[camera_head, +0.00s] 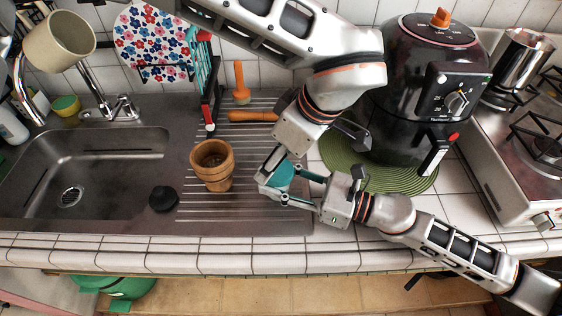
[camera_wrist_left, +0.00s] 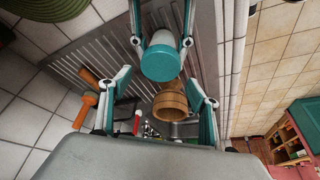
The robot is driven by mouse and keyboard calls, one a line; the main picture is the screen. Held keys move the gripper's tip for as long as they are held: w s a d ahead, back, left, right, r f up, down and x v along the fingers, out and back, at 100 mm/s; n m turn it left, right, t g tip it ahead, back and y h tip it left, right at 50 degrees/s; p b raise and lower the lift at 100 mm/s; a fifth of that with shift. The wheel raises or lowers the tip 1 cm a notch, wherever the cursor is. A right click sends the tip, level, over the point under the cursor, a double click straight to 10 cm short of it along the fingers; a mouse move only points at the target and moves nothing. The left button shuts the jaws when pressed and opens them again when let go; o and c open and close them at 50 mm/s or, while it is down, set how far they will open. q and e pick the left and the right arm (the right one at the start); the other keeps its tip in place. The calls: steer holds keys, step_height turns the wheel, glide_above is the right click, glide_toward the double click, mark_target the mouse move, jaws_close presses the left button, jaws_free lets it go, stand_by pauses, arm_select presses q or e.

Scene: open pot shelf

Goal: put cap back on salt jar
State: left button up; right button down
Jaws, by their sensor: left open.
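A small jar with a teal part (camera_head: 280,175) and a pale part is held above the drainboard. In the left wrist view its teal end (camera_wrist_left: 160,66) faces the camera, with the pale part (camera_wrist_left: 163,38) behind it. The teal end looks like the cap and appears to touch the pale part; how firmly it sits cannot be told. My right gripper (camera_head: 290,188) comes from the right with its fingers on either side of the jar. My left gripper (camera_head: 283,163) comes from above, open, its fingertips (camera_wrist_left: 157,82) on either side of the teal end.
A wooden mortar (camera_head: 212,170) stands on the drainboard left of the grippers. A black round piece (camera_head: 163,199) lies by the sink (camera_head: 100,145). Wooden utensils (camera_head: 252,116) lie behind. The air fryer (camera_head: 425,90) stands on a green mat (camera_head: 400,180) at right.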

arm_select(q)
steer(key=shift+d+r, duration=0.25)
steer(key=shift+r, duration=0.9)
steer(key=shift+c, duration=0.5)
steer(key=n, duration=0.1)
steer(key=n+h, duration=0.1)
steer(key=n, duration=0.1)
steer(key=shift+a+r+n+g, duration=0.1)
steer(key=shift+r+n+g, duration=0.1)
steer(key=shift+n+g, duration=0.15)
steer(key=n, duration=0.3)
steer(key=shift+r+n+g+h, duration=0.25)
steer(key=shift+r+g+h, duration=0.1)
steer(key=shift+h, duration=0.05)
steer(key=n, duration=0.2)
steer(key=n+h, duration=0.1)
steer(key=shift+a+r+n+g, duration=0.1)
steer(key=shift+r+n+g, duration=0.2)
steer(key=shift+r+n, duration=0.1)
steer(key=n, duration=0.2)
steer(key=r+n+h, duration=0.1)
steer(key=n, duration=0.2)
steer(key=shift+w+a+g, duration=0.2)
steer(key=shift+g, duration=0.1)
